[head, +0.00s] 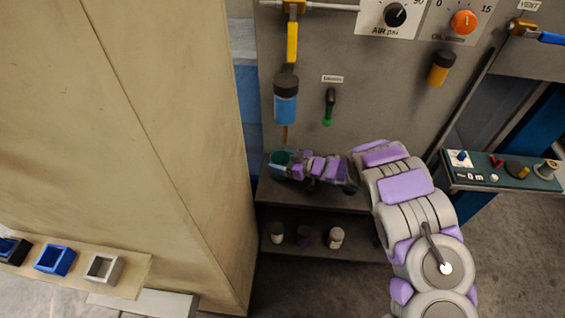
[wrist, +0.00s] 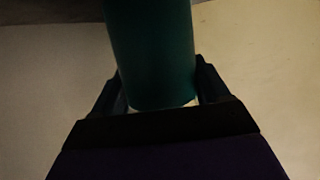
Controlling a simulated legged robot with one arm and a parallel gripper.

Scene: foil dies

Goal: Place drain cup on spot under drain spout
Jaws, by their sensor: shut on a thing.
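The drain cup (head: 277,160) is teal and sits at the tip of my gripper (head: 291,166) in the head view. In the wrist view the cup (wrist: 152,55) stands between the two dark fingers of my gripper (wrist: 160,95), which is shut on it. The drain spout (head: 285,132) is a thin brass-coloured tube under a blue filter bowl with a dark top (head: 286,97). The cup is below the spout, slightly to its left in the picture, over the upper shelf (head: 320,194). The spot is not visible. I cannot tell whether the cup touches the shelf.
A tall beige panel (head: 170,120) stands close on the left of the cup. A lower shelf (head: 345,248) holds several small jars. A green-tipped tool (head: 329,107) hangs on the grey panel above my gripper. A teal tray (head: 505,172) with small parts is at the right.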

